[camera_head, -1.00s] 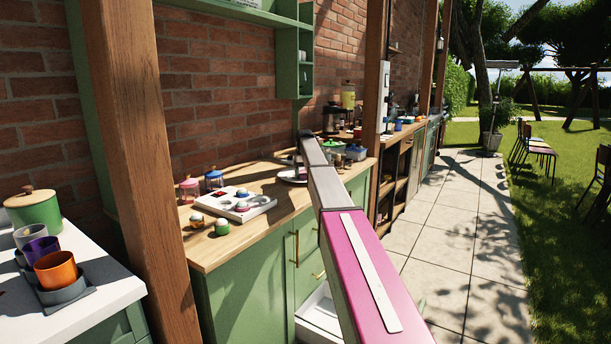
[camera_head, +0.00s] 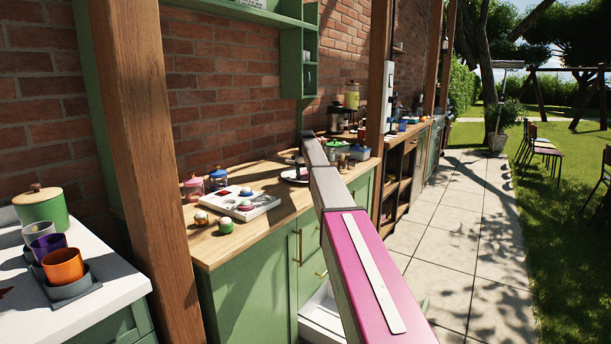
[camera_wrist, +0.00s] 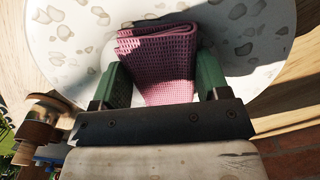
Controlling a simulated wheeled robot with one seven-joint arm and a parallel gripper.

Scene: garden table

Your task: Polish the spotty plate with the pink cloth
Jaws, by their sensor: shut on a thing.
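The spotty plate (camera_wrist: 240,35) is white with brown spots and fills the top of the wrist view. In the head view the plate (camera_head: 291,178) shows only partly on the wooden counter, behind my arm. My gripper (camera_wrist: 160,85) is shut on the folded pink cloth (camera_wrist: 158,52), with a green finger on each side of it. The cloth lies over the plate's face and seems to touch it; the exact contact is hard to tell. In the head view my arm hides the gripper and cloth.
A white tray (camera_head: 262,207) with several small round items stands left of the plate on the counter (camera_head: 215,247). Pink and blue jars (camera_head: 218,178) stand behind it. Pots and containers (camera_head: 358,152) stand to the right. A wooden post (camera_head: 145,150) rises at the left.

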